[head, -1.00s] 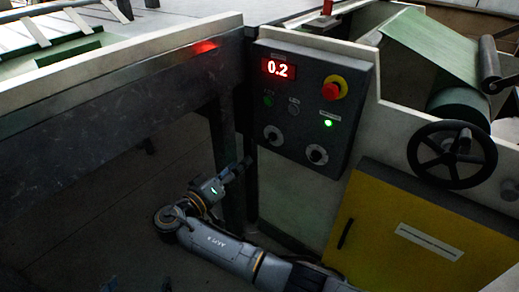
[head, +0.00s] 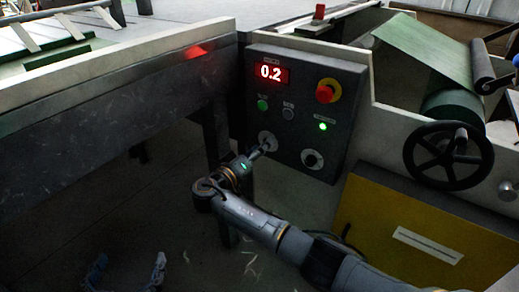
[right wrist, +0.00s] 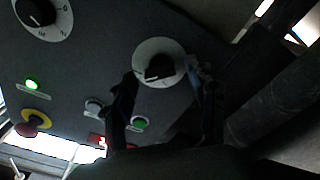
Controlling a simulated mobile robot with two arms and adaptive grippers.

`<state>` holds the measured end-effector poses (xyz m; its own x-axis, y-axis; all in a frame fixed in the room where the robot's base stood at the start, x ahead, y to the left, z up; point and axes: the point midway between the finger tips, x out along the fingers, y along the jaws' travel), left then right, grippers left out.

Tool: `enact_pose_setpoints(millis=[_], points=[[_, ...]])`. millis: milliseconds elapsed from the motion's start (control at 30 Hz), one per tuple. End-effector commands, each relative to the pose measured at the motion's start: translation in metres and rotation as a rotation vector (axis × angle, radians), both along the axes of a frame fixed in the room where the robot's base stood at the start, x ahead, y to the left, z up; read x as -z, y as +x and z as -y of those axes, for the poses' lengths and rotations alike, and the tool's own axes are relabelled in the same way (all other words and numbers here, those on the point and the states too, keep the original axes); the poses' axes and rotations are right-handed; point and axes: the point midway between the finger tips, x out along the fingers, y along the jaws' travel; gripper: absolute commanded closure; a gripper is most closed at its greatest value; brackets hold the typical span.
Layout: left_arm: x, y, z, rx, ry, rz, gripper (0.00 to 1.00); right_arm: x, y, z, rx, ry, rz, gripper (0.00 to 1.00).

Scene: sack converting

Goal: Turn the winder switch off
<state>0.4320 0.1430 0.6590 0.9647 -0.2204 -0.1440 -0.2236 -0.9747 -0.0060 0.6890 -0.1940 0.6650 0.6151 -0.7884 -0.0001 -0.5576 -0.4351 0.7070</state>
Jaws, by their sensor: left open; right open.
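The dark control panel (head: 345,105) carries two rotary switches with pale round plates. My right gripper (head: 268,146) is at the left switch (head: 266,138), partly covering it. In the right wrist view, that switch (right wrist: 158,68) has a black knob and sits between the tips of my open right gripper (right wrist: 163,74); contact cannot be told. The other switch (head: 312,159) is at the panel's lower right, and it also shows in the right wrist view (right wrist: 40,12). The labels are too small to read here. My left gripper (head: 128,271) is open and empty, low at the left.
The panel also has a red display reading 0.2 (head: 271,73), a red stop button (head: 325,94), a green button (head: 263,105), a grey button (head: 288,113) and a lit green lamp (head: 323,126). A handwheel (head: 449,160) and yellow door (head: 400,235) are at the right.

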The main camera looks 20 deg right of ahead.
Motion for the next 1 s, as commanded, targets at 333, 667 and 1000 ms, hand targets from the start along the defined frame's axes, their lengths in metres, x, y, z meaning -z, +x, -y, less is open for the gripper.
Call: enact_pose_setpoints(millis=[333, 667, 1000], points=[[0.000, 0.000, 0.000, 0.000, 0.000, -0.001, 0.00, 0.000, 0.000, 0.000, 0.000, 0.000, 0.000, 0.97], [0.015, -0.005, -0.004, -0.006, 0.023, -0.091, 0.00, 0.000, 0.000, 0.000, 0.000, -0.028, -0.039, 0.97], [0.079, -0.050, -0.026, -0.035, 0.119, -0.502, 0.00, -0.002, -0.001, -0.001, 0.000, -0.169, -0.221, 0.97]])
